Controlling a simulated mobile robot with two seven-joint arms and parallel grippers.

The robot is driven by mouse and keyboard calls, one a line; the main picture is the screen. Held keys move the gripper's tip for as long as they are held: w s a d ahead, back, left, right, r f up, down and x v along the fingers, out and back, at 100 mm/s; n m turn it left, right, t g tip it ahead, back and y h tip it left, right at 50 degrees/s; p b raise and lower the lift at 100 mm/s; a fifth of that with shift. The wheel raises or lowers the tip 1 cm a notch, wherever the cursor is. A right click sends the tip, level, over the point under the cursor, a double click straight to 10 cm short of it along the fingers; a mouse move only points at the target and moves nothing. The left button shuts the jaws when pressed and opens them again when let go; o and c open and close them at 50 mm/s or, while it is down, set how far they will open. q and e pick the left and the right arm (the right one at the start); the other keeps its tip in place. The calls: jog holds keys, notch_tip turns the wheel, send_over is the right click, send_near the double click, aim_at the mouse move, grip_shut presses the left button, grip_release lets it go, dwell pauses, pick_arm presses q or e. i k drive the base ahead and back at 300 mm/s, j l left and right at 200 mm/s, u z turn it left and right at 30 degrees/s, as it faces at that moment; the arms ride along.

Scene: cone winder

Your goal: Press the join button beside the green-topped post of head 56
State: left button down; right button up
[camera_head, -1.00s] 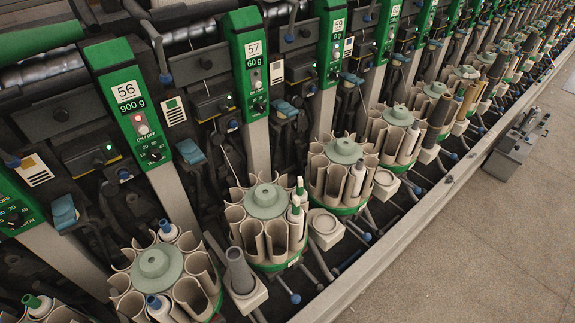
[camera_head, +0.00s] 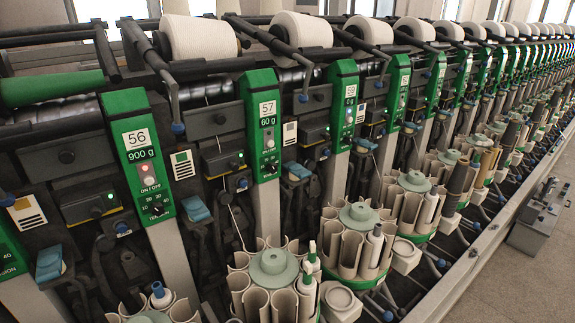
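The green-topped post of head 56 (camera_head: 126,108) stands at the left, with a "56" label and a "900 g" display. On its face are a red-lit button and a pale button above ON/OFF lettering, and a knob marked TENSION. A dark box with a small green light (camera_head: 107,196) sits left of the post. Another dark box with a green light (camera_head: 234,164) sits to its right, between heads 56 and 57. I cannot tell for certain which part is the join button. Neither of my grippers is in view.
Post 57 (camera_head: 262,95) and more heads recede to the right. White cones (camera_head: 200,40) sit along the top. Round magazines with grey tubes (camera_head: 272,300) stand in front of the posts. A grey metal box (camera_head: 540,222) stands on the floor at right.

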aim_at(121, 228)
jog(key=u, duration=1.3)
